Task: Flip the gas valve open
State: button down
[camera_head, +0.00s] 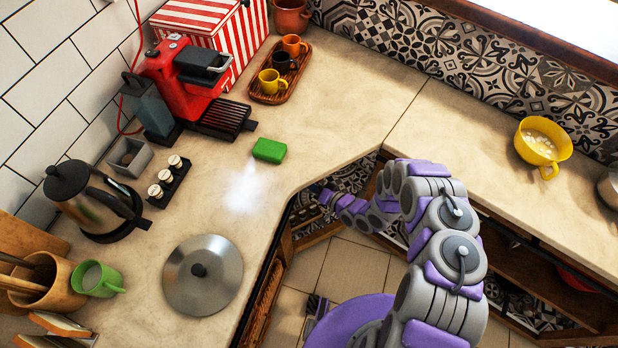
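I cannot make out a gas valve in this view. My purple and grey arm rises from the bottom right and bends over to the left. My gripper (327,197) is at the far end of the arm, small in the picture, beside the corner opening under the counter. Its fingers are too small to tell whether they are open or shut. I see nothing clearly held in it. Part of the space under the counter is hidden by the arm and the counter edge.
The pale counter (330,95) runs along the left and back. It bears a green block (268,150), a metal lid (203,275), a kettle (92,203), a red coffee machine (178,80) and a cup tray (262,97). A yellow bowl (540,146) stands right. Tiled floor (350,270) is open below.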

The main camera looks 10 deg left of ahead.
jog(key=shift+d+r+m, duration=0.3)
jog(key=shift+d+m, duration=0.1)
jog(key=shift+m, duration=0.2)
jog(key=shift+s+a+r+m+y, duration=0.1)
jog(key=shift+a+r+m+y, duration=0.1)
jog(key=shift+r+m+y, duration=0.15)
jog(key=c, duration=1.1)
grip_release()
jog(key=shift+a+f, duration=0.1)
jog(key=shift+f, duration=0.05)
jog(key=shift+s, duration=0.1)
